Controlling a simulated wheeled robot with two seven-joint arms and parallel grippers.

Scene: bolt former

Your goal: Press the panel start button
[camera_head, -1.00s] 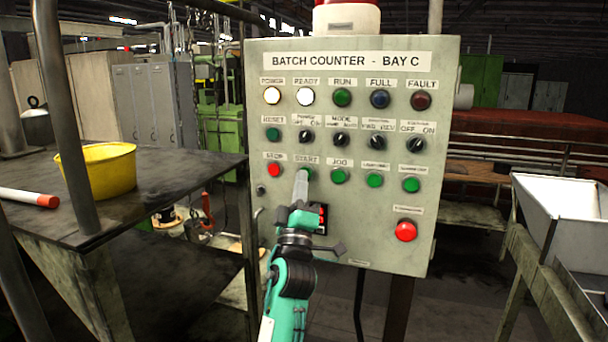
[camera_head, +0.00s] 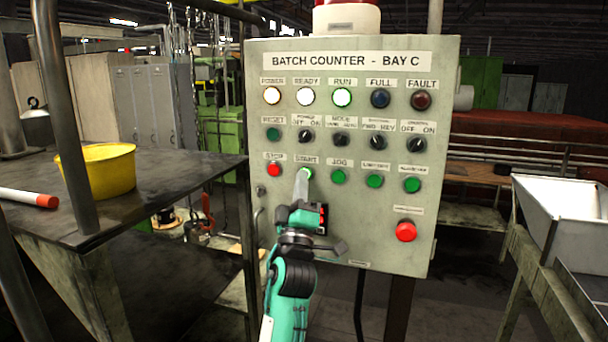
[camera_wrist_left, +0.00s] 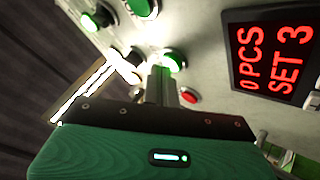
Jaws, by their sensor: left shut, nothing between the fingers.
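The control panel (camera_head: 440,100) is a pale upright box headed "BATCH COUNTER - BAY C". The green START button (camera_head: 309,172) sits in its lower button row, right of the red STOP button (camera_head: 274,169), and looks brightly lit. My left gripper (camera_head: 302,174) is shut and empty, its fingertips at the START button and partly covering it. In the left wrist view the fingers (camera_wrist_left: 161,78) reach the glowing green button (camera_wrist_left: 173,60); whether they touch it is hard to tell. The RUN lamp (camera_head: 342,97) glows, as do the POWER and READY lamps. My right gripper is out of view.
The JOG button (camera_head: 338,176) is just right of START. A large red button (camera_head: 405,231) is lower right. The counter display (camera_wrist_left: 272,55) reads 0 PCS, SET 3. A dark table (camera_head: 180,172) with a yellow bowl (camera_head: 98,170) stands left; a pale hopper (camera_head: 560,205) stands right.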

